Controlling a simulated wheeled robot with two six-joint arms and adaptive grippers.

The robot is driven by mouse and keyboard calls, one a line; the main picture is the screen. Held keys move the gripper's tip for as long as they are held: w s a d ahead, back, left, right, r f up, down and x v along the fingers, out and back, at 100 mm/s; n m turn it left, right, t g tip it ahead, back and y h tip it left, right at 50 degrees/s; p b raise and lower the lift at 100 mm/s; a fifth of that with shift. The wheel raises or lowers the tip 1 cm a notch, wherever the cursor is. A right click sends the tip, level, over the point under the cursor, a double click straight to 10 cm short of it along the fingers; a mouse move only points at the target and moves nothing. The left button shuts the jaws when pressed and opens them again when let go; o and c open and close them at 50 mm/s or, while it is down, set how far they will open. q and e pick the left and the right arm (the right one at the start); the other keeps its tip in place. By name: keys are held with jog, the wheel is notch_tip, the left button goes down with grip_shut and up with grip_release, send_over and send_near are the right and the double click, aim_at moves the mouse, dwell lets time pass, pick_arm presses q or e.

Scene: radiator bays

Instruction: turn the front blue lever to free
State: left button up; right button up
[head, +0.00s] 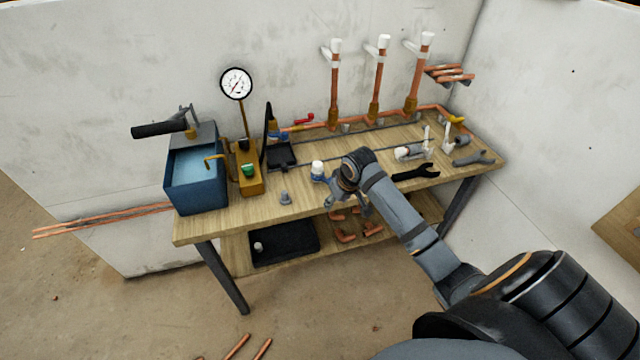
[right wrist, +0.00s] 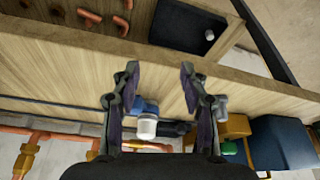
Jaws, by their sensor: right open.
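A blue part with a white cap (head: 318,171), which looks like the front blue lever, stands on the bench just left of my right gripper (head: 345,198). Its lower part is partly hidden by the gripper in the head view. In the right wrist view the blue part (right wrist: 148,106) lies beyond the open fingers, near the left one. My right gripper (right wrist: 159,72) is open with nothing between its fingertips, near the bench's front edge. Another blue part (head: 279,136) shows farther back beside a red handle (head: 304,119). My left gripper is not in view.
The wooden bench (head: 215,226) carries a blue tank (head: 195,190) with a pump handle, a brass block with a gauge (head: 236,83), a grey fitting (head: 285,198) and a black wrench (head: 415,173). Copper risers (head: 334,90) stand at the back. A black tray (head: 285,243) sits on the lower shelf.

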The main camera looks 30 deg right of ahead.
send_near(323, 176)
jog(key=s+d+r, duration=0.1)
jog(key=s+r, duration=0.2)
jog(key=s, duration=0.2)
jog(key=x, duration=1)
jog(key=shift+w+a, duration=0.1)
jog(key=shift+w, duration=0.15)
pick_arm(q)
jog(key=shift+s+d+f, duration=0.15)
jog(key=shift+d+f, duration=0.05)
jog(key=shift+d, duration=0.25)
pick_arm(e)
jog(key=shift+r, duration=0.1)
grip_shut()
